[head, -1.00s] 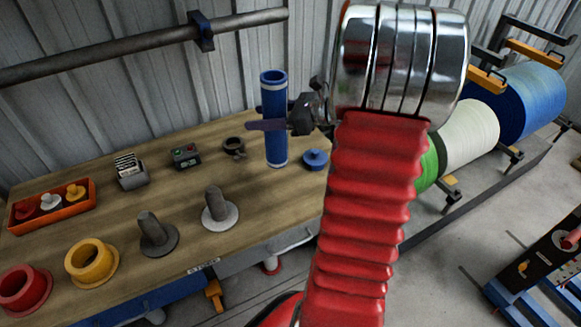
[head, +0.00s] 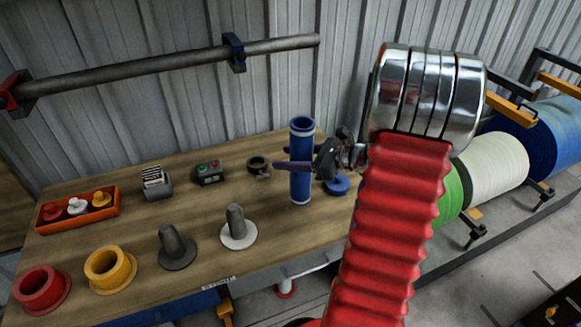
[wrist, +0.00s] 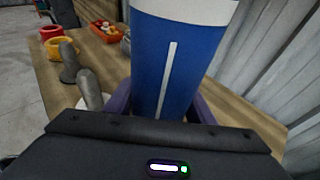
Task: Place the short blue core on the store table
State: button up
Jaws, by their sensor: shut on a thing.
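The blue core (head: 301,175), a tube with pale bands near its ends, stands upright in the head view over the right part of the wooden store table (head: 205,220).
A blue flanged cap (head: 338,186) lies just right of the core. Grey (head: 173,243) and white-based (head: 238,232) pegs, a yellow ring (head: 108,265) and a red ring (head: 40,286) stand along the front. An orange tray (head: 77,226) sits at left. Bare wood lies around the core.

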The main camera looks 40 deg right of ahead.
jog(key=shift+f, duration=1.8)
jog(key=o, duration=1.4)
jog(key=shift+f, duration=0.1)
jog(key=shift+c, duration=0.2)
jog(key=v, duration=1.2)
